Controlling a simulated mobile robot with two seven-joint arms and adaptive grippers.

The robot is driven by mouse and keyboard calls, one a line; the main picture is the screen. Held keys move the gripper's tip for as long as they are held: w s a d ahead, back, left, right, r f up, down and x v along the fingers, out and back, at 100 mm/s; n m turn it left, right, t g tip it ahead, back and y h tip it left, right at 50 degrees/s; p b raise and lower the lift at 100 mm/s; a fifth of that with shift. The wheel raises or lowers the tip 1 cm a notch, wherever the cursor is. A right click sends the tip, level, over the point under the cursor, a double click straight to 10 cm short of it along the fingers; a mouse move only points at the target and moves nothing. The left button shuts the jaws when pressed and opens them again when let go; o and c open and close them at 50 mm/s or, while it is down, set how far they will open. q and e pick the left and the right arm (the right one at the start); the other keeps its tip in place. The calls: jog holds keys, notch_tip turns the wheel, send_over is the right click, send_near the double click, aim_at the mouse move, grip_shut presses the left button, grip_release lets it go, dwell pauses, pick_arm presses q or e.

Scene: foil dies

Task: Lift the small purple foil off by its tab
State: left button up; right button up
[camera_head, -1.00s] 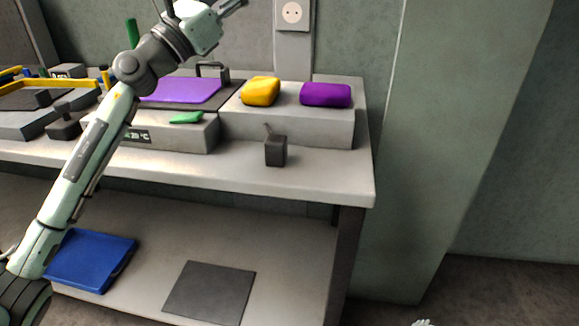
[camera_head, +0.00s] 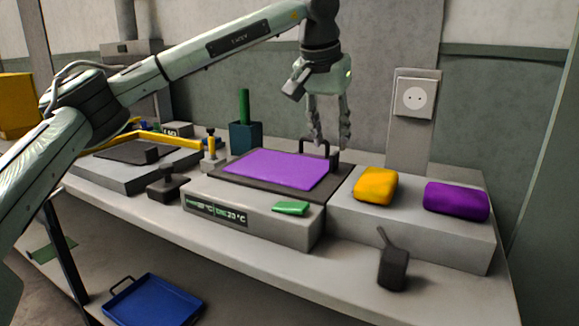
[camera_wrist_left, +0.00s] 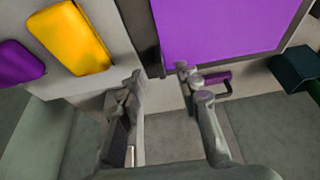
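A flat purple foil (camera_head: 277,168) lies on a dark plate on top of a grey heater block (camera_head: 255,215) with a temperature display. It also shows in the left wrist view (camera_wrist_left: 225,25), at the top. A dark handle (camera_head: 315,146) stands at the plate's back edge. In the wrist view a short purple piece (camera_wrist_left: 216,77) shows beside that handle; I cannot tell whether it is the foil's tab. My left gripper (camera_head: 331,144) points down above the plate's back right corner. Its fingers (camera_wrist_left: 160,75) are apart with nothing between them. My right gripper is out of view.
A yellow pad (camera_head: 376,186) and a purple pad (camera_head: 457,201) lie on the grey block to the right. A green piece (camera_head: 291,208) lies at the heater's front edge. A dark pot (camera_head: 393,268) stands in front. A green-black holder (camera_head: 246,134) stands behind.

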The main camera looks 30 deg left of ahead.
aim_at(333, 155)
pick_arm(q)
jog(key=x, duration=0.5)
jog(key=shift+d, duration=0.1)
grip_shut()
